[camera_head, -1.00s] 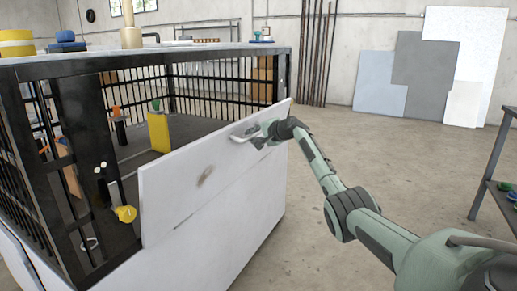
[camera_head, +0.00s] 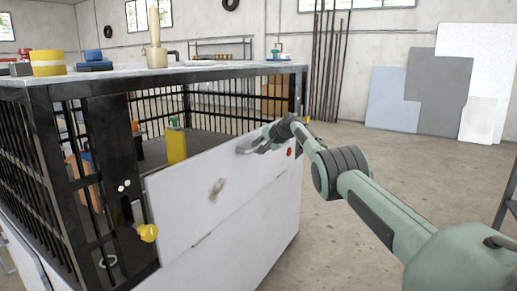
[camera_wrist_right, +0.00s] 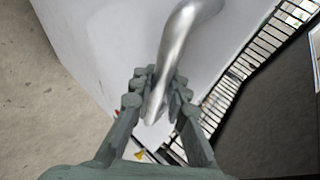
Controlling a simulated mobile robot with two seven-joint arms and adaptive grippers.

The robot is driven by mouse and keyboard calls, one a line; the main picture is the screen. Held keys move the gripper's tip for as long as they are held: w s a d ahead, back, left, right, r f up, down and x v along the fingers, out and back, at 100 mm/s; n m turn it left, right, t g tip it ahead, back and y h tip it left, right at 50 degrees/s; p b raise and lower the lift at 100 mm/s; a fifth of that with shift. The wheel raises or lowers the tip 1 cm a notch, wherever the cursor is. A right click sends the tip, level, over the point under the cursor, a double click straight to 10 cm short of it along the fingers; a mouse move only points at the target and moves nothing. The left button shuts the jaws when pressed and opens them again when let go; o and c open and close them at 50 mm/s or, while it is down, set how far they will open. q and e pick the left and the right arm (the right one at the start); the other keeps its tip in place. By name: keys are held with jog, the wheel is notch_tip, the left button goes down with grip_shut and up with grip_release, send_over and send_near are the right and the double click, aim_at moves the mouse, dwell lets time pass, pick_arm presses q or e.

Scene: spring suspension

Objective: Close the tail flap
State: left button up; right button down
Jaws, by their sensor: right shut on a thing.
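The tail flap (camera_head: 185,205) is a white panel on the near end of a black-barred cage body. It stands close to upright across the lower part of the opening. A dark smudge marks its face. My right gripper (camera_head: 258,146) is at the silver handle (camera_head: 243,150) near the flap's upper right. In the right wrist view the gripper (camera_wrist_right: 157,98) is shut around the curved handle (camera_wrist_right: 178,50), with the white flap (camera_wrist_right: 100,40) behind. A yellow knob (camera_head: 148,232) sits beside the flap's lower left edge. My left gripper is out of view.
A yellow canister (camera_head: 176,146) stands inside the cage. A yellow stack (camera_head: 47,63) and a beige post (camera_head: 156,52) stand on the cage top (camera_head: 220,75). Open concrete floor (camera_head: 345,225) lies right of the cage. Panels (camera_head: 436,92) lean against the back wall.

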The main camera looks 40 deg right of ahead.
jog(key=shift+w+r, duration=0.15)
jog(key=shift+r, duration=0.4)
jog(key=c, duration=1.5)
grip_release()
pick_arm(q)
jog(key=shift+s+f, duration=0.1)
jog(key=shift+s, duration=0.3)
pick_arm(e)
jog(key=shift+f, duration=0.15)
jog(key=shift+f, duration=0.1)
jog(key=shift+s+d+r, duration=0.1)
jog(key=shift+s+r, duration=0.2)
jog(key=shift+s, duration=0.4)
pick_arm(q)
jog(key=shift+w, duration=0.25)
pick_arm(e)
jog(key=v, duration=1)
jog(key=shift+s+a+r, duration=0.25)
jog(key=shift+r, duration=0.05)
